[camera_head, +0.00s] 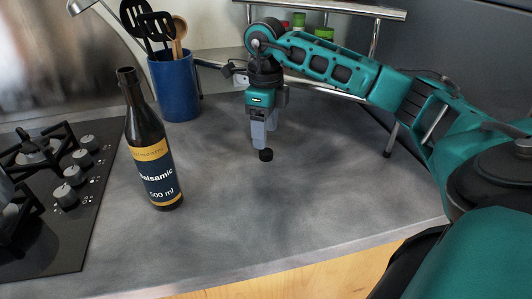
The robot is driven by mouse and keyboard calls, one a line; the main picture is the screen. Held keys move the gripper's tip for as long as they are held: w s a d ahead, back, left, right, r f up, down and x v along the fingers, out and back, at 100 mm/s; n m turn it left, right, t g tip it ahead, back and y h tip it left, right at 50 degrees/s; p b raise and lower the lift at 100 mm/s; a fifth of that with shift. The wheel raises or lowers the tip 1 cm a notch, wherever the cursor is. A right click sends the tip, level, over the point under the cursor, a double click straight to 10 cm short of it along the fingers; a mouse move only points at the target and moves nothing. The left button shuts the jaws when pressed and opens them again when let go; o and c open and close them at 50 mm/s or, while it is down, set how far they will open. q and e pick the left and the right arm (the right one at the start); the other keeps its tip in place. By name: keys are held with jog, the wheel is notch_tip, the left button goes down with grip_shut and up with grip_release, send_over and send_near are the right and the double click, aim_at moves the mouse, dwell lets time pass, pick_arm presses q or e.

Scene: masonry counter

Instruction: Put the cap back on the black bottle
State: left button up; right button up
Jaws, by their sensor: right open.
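A dark glass bottle (147,150) stands upright on the grey counter, with a navy and yellow label reading "Balsamic" and "500 ml". Its neck top is bare. A small black cap (265,155) is on the counter to the right of the bottle. My right gripper (264,143) points down directly above the cap, with its fingertips very close to it. The gripper is open; I cannot tell whether the fingers touch the cap. My left gripper is not in view.
A blue utensil holder (173,88) with spatulas and a wooden spoon stands behind the bottle. A gas hob (60,190) with several knobs lies at the left. A metal rack (330,8) with jars is at the back. The counter (300,220) front and middle is clear.

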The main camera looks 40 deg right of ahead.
aim_at(266, 155)
jog(key=f, duration=0.5)
jog(key=shift+a, duration=0.2)
jog(key=shift+r, duration=0.1)
jog(key=shift+c, duration=0.4)
jog(key=c, duration=1)
